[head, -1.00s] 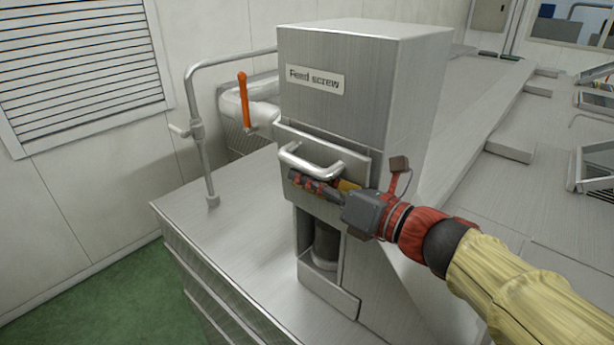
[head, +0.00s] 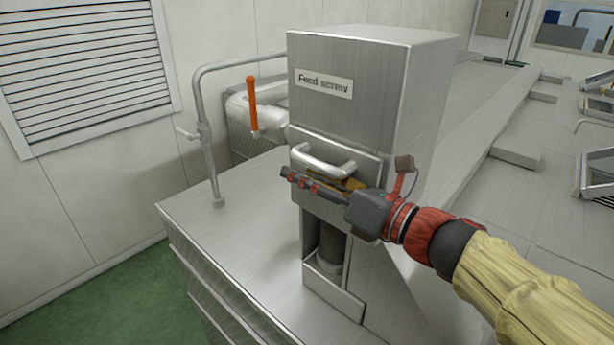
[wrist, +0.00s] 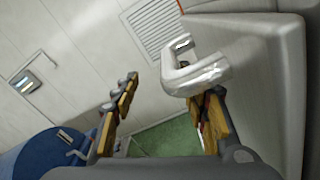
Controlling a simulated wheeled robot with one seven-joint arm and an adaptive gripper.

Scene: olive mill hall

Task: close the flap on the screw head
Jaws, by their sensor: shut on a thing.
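The screw head is a brushed-steel box (head: 345,75) labelled "Feed screw". Its flap (head: 365,166) is a steel plate on the front face with a bright bar handle (head: 325,165). Its top edge seems to stand slightly proud; I cannot tell how far it is open. In the wrist view the handle (wrist: 195,78) lies against the right finger, the left finger (wrist: 120,105) stands apart, and the contact is partly hidden.
Below the flap is a dark opening with a cylinder (head: 330,245). A bent pipe (head: 208,150) and an orange lever (head: 252,103) stand to the left. The steel deck (head: 235,235) is clear at front left. Raised frames (head: 595,170) line the right.

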